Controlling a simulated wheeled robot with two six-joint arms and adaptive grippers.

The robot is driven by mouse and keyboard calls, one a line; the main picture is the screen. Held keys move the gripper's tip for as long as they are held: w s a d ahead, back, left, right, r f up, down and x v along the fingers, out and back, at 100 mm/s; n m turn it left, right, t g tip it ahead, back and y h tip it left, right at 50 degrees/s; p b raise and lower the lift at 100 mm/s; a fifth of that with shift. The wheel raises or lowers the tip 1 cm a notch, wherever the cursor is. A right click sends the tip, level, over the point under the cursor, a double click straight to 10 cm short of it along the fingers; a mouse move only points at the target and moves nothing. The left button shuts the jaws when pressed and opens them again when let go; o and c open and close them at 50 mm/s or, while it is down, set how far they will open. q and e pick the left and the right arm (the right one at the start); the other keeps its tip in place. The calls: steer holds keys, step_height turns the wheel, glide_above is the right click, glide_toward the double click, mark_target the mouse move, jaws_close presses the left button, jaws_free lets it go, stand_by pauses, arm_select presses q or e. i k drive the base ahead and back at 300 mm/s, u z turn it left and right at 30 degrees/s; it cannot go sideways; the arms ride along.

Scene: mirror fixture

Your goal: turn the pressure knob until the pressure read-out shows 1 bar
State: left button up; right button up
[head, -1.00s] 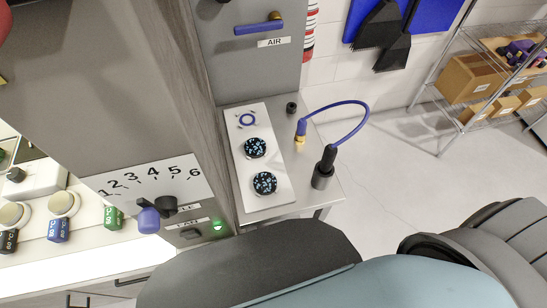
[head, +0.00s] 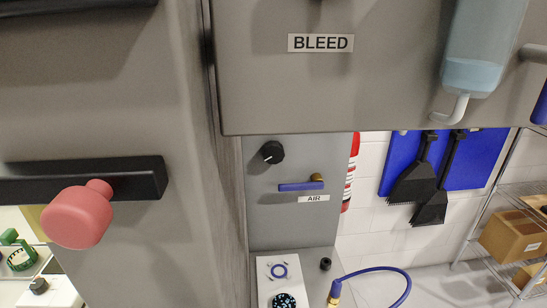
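No knob labelled as pressure and no legible bar read-out shows in the head view. A round black knob (head: 272,152) with a pale mark sits on the grey panel above the blue AIR lever (head: 300,186); I cannot tell whether it is the pressure knob. A black round dial with pale speckles (head: 284,301) on a white plate is cut off by the bottom edge, and I cannot read it. Neither of my grippers is in view.
A red knob (head: 77,217) on a black bar sticks out at the left. A grey box with a BLEED label (head: 321,43) and a clear bottle (head: 483,45) overhang at the top. A blue hose (head: 385,270) loops at the bottom. Wire shelving stands at the right.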

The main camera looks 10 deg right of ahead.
mark_target(272, 152)
steer(key=u, duration=1.55)
steer(key=k, duration=0.8)
steer(key=z, duration=1.65)
